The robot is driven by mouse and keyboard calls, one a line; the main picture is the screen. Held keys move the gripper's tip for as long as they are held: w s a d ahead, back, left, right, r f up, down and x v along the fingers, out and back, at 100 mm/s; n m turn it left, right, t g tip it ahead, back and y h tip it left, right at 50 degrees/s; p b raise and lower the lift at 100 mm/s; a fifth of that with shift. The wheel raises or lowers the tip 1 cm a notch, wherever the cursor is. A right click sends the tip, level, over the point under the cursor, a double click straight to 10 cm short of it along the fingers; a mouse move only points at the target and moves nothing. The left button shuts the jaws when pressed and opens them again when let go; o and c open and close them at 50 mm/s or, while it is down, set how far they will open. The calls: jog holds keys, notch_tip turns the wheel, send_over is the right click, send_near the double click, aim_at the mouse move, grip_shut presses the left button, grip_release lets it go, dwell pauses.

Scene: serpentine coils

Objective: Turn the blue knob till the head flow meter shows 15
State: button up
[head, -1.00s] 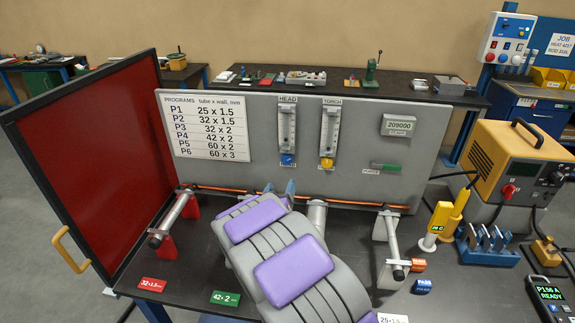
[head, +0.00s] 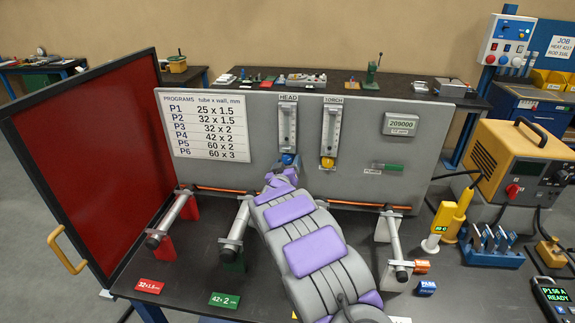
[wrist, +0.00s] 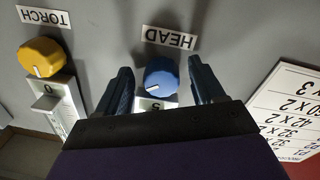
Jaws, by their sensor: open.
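In the wrist view, upside down, my open gripper (wrist: 161,80) has one finger on each side of the knob, with a gap on both sides. A white line marks the knob face. The head flow meter (head: 288,128) is a clear upright tube above the knob in the head view; its level is too small to read. In the head view my gripper partly hides the blue knob (head: 288,159).
The yellow TORCH knob (head: 327,162) is close on the right, under its own meter (head: 330,130). A programs chart (head: 208,127) is on the panel's left. A copper tube (head: 230,190) runs low along the panel. A red screen (head: 90,165) stands at the left.

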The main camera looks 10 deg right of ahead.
jog(key=shift+w+a, duration=0.15)
jog(key=shift+a, duration=0.1)
jog(key=shift+d, duration=0.1)
jog(key=shift+c, duration=0.4)
jog(key=shift+d, duration=0.15)
jog(key=c, duration=1)
